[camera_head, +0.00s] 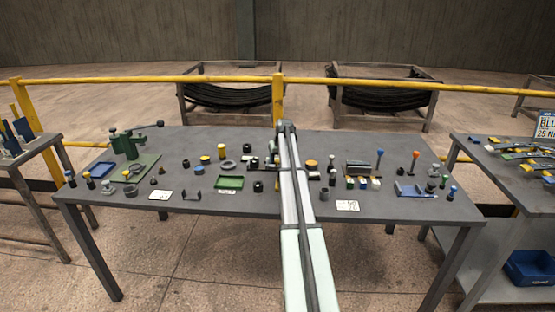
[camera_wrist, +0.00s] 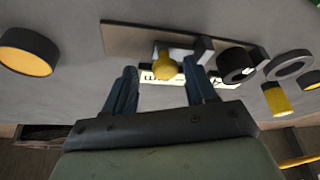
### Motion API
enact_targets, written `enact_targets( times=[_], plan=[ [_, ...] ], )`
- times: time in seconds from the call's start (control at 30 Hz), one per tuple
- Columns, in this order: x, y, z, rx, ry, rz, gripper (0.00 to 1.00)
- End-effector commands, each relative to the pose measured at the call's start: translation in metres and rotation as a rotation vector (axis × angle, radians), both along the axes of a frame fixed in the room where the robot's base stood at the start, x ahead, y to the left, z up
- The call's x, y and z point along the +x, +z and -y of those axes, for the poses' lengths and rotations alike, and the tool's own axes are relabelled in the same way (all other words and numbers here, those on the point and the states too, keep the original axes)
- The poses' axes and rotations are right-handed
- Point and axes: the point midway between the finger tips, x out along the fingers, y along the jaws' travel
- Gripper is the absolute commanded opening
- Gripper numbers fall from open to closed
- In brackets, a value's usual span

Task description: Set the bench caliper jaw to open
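The bench caliper shows in the wrist view as a brown base plate (camera_wrist: 125,38) with a pale grey block, a yellow knob (camera_wrist: 165,66) and a white strip with dark marks. I take this to be the caliper. My gripper (camera_wrist: 160,72) has its two dark blue fingers apart, one on each side of the yellow knob, with gaps visible at both sides. Whether the fingertips reach down to the knob's height is unclear. In the camera_head view my arm covers most of the caliper, and my fingers are hidden. The jaw's position cannot be read.
Near the caliper are a black ring (camera_wrist: 237,62), a grey ring (camera_wrist: 290,64), a yellow cylinder (camera_wrist: 279,101) and an orange-topped black disc (camera_head: 311,164).

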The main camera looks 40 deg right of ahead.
Motion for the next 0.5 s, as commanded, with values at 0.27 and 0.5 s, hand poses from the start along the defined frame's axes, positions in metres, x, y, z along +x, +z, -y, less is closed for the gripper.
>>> enact_targets(
  times=[0.27, 0.5],
  plan=[
    [0.001, 0.002, -0.001, 0.001, 0.001, 0.002, 0.56],
    [-0.009, 0.025, -0.006, 0.001, 0.001, 0.003, 0.56]
  ],
)
